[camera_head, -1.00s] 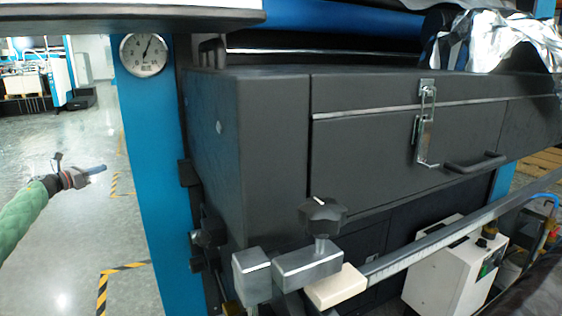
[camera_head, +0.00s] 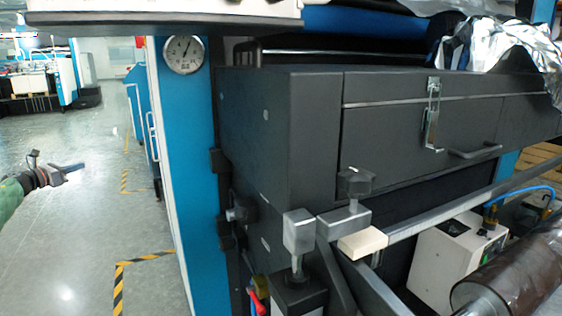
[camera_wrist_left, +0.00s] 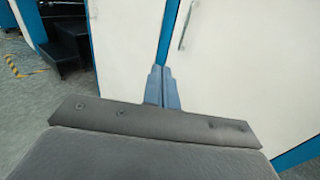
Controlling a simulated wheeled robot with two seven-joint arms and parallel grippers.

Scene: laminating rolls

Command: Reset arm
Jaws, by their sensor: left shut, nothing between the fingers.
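My left gripper (camera_head: 72,169) is at the left edge of the head view, held over the open floor beside the machine. Its fingers are together with nothing between them. In the left wrist view the closed fingertips (camera_wrist_left: 162,86) point at white cabinet panels (camera_wrist_left: 230,50) with blue trim. They look apart from the panels. My right gripper is in neither view.
The dark laminating machine (camera_head: 410,130) with a latch and handle fills the middle and right. A blue column (camera_head: 185,140) with a gauge (camera_head: 183,54) stands at its left. A brown roll (camera_head: 510,272) lies at lower right. The floor (camera_head: 75,240) at left is clear.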

